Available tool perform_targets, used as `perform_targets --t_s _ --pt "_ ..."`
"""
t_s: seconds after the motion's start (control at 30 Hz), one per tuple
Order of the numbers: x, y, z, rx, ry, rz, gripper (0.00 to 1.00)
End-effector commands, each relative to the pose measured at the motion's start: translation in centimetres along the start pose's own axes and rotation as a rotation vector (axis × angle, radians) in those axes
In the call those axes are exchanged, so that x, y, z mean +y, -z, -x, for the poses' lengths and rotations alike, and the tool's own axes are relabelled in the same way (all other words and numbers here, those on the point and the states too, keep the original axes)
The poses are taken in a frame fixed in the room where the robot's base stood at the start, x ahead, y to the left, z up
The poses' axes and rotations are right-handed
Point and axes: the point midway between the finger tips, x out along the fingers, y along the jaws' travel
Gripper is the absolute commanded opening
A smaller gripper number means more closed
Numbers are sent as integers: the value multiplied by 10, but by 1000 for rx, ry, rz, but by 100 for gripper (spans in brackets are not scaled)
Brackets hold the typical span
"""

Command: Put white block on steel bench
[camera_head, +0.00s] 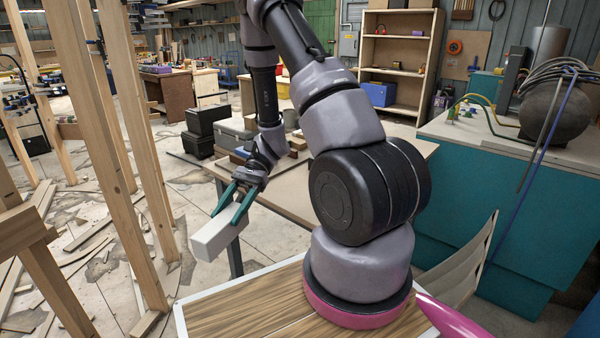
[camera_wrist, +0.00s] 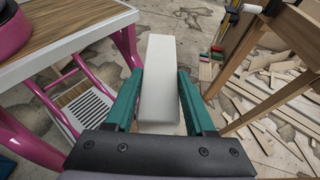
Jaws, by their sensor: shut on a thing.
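My gripper (camera_head: 228,216) has green fingers and is shut on the white block (camera_head: 211,241), a long pale box. The block is held in the air, tilted, with one end pointing down and to the front left in the head view. In the wrist view the block (camera_wrist: 160,82) lies between the two green fingers (camera_wrist: 157,98), which touch its sides. A bench with a pale flat top (camera_head: 287,196) and a grey metal leg stands behind and right of the block. My arm hides part of its top. I cannot tell for sure that it is the steel bench.
Wooden uprights (camera_head: 105,130) stand close on the left, and timber scraps litter the floor. Boxes and small items crowd the bench's far side. A teal cabinet (camera_head: 480,200) with a tank and hoses (camera_head: 555,105) stands right. Bare bench top shows near my gripper.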

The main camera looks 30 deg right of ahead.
Motion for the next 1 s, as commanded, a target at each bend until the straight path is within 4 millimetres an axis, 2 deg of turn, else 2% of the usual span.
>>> perform_targets --t_s 0.13,0.27,0.4,0.5,0.57,0.67,0.8,0.9,1.0 --pt "56 7 8 1 -361 149 0" --pt "100 20 36 1 -694 287 0" --pt "131 37 87 0 -1067 440 0" --pt "138 52 133 0 -1339 553 0" --pt "135 61 162 1 -1501 621 0" --pt "118 74 209 0 -1766 731 0" --pt "75 86 266 0 -2108 874 0" --pt "40 90 295 1 -2311 957 0" --pt "8 90 312 0 -2465 1020 0"
